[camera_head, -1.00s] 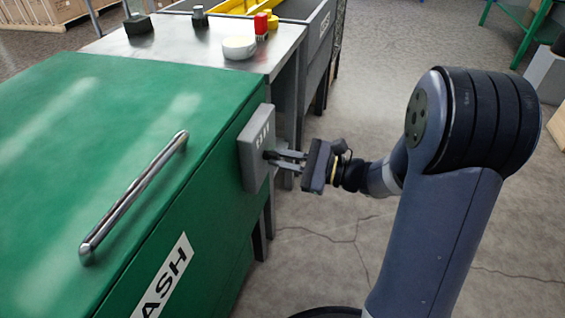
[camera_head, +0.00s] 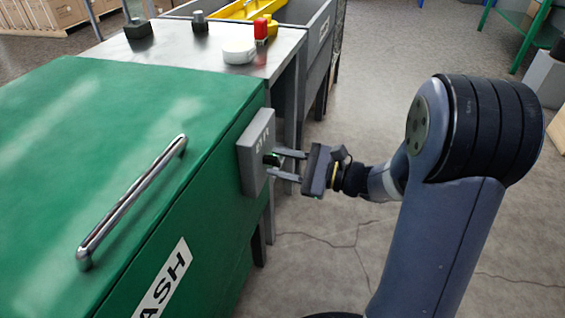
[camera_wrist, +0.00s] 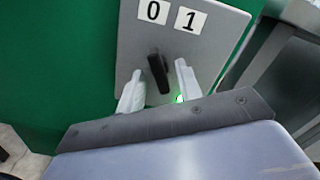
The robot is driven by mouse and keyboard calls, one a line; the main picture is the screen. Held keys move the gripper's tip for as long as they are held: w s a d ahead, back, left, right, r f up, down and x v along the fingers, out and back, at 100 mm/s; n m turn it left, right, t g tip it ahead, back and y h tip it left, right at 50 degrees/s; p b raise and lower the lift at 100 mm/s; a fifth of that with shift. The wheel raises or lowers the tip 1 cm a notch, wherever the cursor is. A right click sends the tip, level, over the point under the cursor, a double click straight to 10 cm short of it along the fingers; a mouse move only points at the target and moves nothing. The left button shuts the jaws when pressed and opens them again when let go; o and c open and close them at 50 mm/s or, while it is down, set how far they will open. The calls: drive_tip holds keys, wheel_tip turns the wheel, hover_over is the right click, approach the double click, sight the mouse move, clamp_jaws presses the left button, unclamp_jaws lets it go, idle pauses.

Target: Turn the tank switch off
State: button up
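The switch box is a grey plate (camera_wrist: 135,42) on the end of the green tank (camera_head: 130,120); the box also shows in the head view (camera_head: 251,150). It has white labels 0 (camera_wrist: 153,11) and 1 (camera_wrist: 188,20). The black switch lever (camera_wrist: 157,72) leans toward the 0 side. A small green light (camera_wrist: 180,98) glows beside the right finger. My gripper (camera_wrist: 159,70) is open, with one pale finger on each side of the lever and gaps between. In the head view my gripper (camera_head: 276,163) is at the box face.
A chrome handle (camera_head: 130,205) lies along the tank's top. Behind stands a metal table (camera_head: 180,55) with a white round container (camera_head: 238,51), a red object (camera_head: 261,29) and dark pieces. The floor (camera_head: 325,235) around my arm is clear.

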drive_tip(key=p+v, duration=0.2)
drive_tip(key=v, duration=0.8)
drive_tip(key=shift+d+p, duration=0.4)
drive_tip(key=shift+s, duration=0.15)
drive_tip(key=b+x, duration=0.2)
drive_tip(key=x, duration=0.7)
drive_tip(key=shift+a+f, duration=0.1)
drive_tip(key=shift+a, duration=0.15)
drive_tip(key=shift+w+a+b, duration=0.3)
drive_tip(key=shift+a+b, duration=0.05)
drive_tip(key=shift+a, duration=0.3)
drive_tip(key=shift+d, duration=0.15)
